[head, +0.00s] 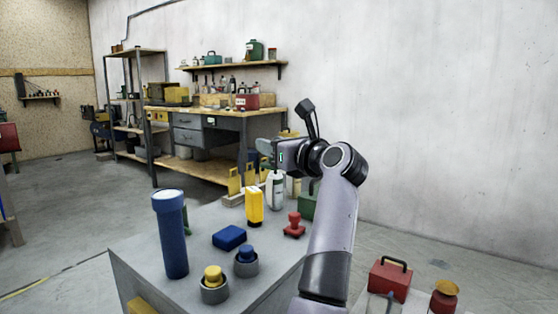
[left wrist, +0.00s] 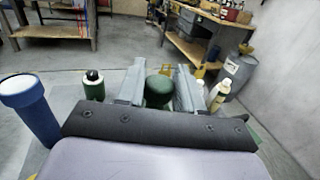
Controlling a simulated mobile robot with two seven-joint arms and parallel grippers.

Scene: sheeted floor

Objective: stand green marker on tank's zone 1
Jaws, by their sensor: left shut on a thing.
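My left gripper (head: 268,150) is raised above the far side of the grey box top (head: 205,240). In the left wrist view its two fingers (left wrist: 158,88) are shut on a dark green rounded thing (left wrist: 158,93), which looks like the green marker. The lower part of the marker is hidden behind the gripper body, and I cannot make it out in the head view. A red knobbed marker (head: 293,226) stands on the box top, below the gripper. I cannot tell which thing is the tank, and no zone 1 label is readable. My right gripper is not in view.
A tall blue cylinder (head: 171,235), blue block (head: 229,237), yellow container (head: 254,206), white bottle (head: 276,190) and yellow and blue knobs in grey rings (head: 214,290) crowd the box top. A red case (head: 389,279) is at lower right. A workbench (head: 205,112) stands behind.

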